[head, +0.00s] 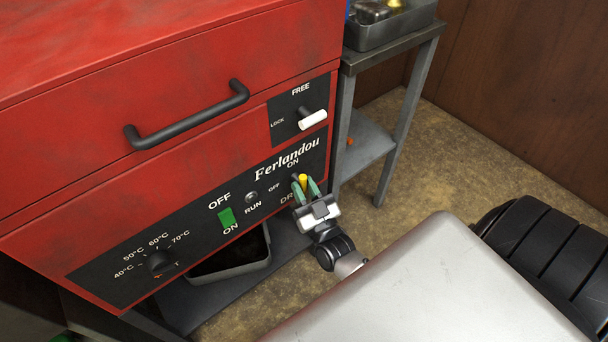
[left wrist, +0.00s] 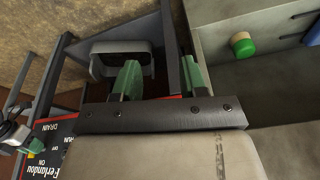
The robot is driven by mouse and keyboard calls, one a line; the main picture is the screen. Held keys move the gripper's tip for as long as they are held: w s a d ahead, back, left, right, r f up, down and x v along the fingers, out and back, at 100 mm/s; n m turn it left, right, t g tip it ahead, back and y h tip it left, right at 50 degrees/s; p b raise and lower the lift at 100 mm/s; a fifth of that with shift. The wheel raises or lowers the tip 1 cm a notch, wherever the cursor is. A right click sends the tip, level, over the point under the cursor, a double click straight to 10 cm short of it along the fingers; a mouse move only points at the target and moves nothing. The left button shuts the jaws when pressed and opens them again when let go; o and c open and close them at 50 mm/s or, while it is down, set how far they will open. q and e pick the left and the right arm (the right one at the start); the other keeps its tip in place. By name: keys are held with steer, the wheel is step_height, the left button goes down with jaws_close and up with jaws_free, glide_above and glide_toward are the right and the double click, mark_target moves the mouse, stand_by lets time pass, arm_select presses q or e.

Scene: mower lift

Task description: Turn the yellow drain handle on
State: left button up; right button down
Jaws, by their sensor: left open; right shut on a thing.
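The yellow drain handle (head: 303,181) is on the black panel of the red machine (head: 190,120), near the ON, OFF and DRAIN labels. My right gripper (head: 306,187) is shut on it, with its green fingers on either side. The fingers and the steep view hide much of the handle, so its exact angle is hard to tell. My left gripper (left wrist: 162,78) shows only in the left wrist view, open and empty. That view also shows my right gripper at the left edge, beside the labelled panel (left wrist: 50,150).
The panel also has a green switch (head: 226,217), a temperature knob (head: 160,262) and a white-tipped LOCK/FREE lever (head: 312,119). A black bar handle (head: 188,118) sticks out above. A grey bin (head: 240,268) is below the machine. A metal table (head: 400,110) stands behind right.

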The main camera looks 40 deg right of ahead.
arm_select(q)
steer(key=shift+w+f, duration=0.1)
steer(key=shift+f, duration=0.35)
arm_select(e)
steer(key=c, duration=1)
jaws_free()
arm_select(q)
steer(key=shift+w+f, duration=0.1)
steer(key=shift+f, duration=0.3)
arm_select(e)
steer(key=v, duration=1)
steer(key=shift+s, duration=0.35)
arm_select(q)
steer(key=shift+d, duration=0.1)
arm_select(e)
steer(key=shift+a+f, duration=0.1)
steer(key=shift+f, duration=0.05)
